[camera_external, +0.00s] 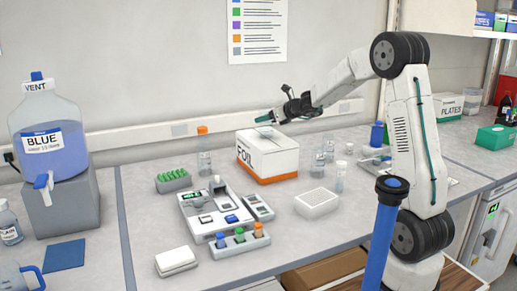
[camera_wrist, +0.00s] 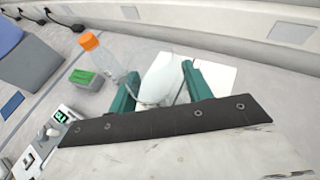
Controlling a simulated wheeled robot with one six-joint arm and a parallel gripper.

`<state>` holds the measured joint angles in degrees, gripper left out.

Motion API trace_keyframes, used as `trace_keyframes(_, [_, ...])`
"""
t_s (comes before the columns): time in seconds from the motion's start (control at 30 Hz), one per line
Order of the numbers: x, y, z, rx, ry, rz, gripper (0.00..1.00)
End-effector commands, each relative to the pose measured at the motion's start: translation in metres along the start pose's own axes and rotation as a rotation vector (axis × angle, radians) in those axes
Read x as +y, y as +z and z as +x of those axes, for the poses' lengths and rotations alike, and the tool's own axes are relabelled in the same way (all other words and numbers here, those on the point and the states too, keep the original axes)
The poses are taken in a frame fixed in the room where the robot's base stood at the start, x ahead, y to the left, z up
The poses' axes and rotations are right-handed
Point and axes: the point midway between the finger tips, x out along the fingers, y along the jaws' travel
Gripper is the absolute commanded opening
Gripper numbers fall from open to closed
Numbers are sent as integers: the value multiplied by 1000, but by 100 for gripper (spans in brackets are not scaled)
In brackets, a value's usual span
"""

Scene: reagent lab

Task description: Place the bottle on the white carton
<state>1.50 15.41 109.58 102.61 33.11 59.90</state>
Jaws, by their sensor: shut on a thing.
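The white carton (camera_external: 262,151), marked FOIL with an orange band at its base, stands in the middle of the bench. Its white top (camera_wrist: 216,74) also shows in the wrist view. My gripper (camera_external: 265,119) is just above the carton's top. In the wrist view its teal fingers (camera_wrist: 160,84) are shut on a pale, whitish bottle (camera_wrist: 162,74). That bottle is tilted in the wrist picture, and its lower part is hidden by the gripper. It cannot be made out clearly in the external view. I cannot tell whether it touches the carton.
A clear bottle with an orange cap (camera_external: 203,147) stands left of the carton; it also shows in the wrist view (camera_wrist: 103,58). A green tube rack (camera_external: 173,180), a balance (camera_external: 215,208) and a white box (camera_external: 316,203) stand nearby. Clear glassware (camera_external: 318,164) stands right of the carton.

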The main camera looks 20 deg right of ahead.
Motion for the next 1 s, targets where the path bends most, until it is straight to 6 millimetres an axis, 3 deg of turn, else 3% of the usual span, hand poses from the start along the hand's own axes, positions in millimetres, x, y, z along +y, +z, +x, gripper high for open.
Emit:
trace_keyframes(0.27, [0, -2, 1, 0, 0, 1, 27])
trace_keyframes(0.3, [0, -3, 1, 0, 0, 0, 52])
trace_keyframes(0.37, [0, -3, 1, 0, 0, 0, 69])
trace_keyframes(0.4, [0, -3, 1, 0, 0, 0, 71])
trace_keyframes(0.73, [0, 2, -1, -1, -1, -1, 71])
trace_keyframes(0.87, [-1, 1, -19, -1, -3, 0, 71])
trace_keyframes(1.0, [-1, 2, -50, -2, -4, -1, 71])
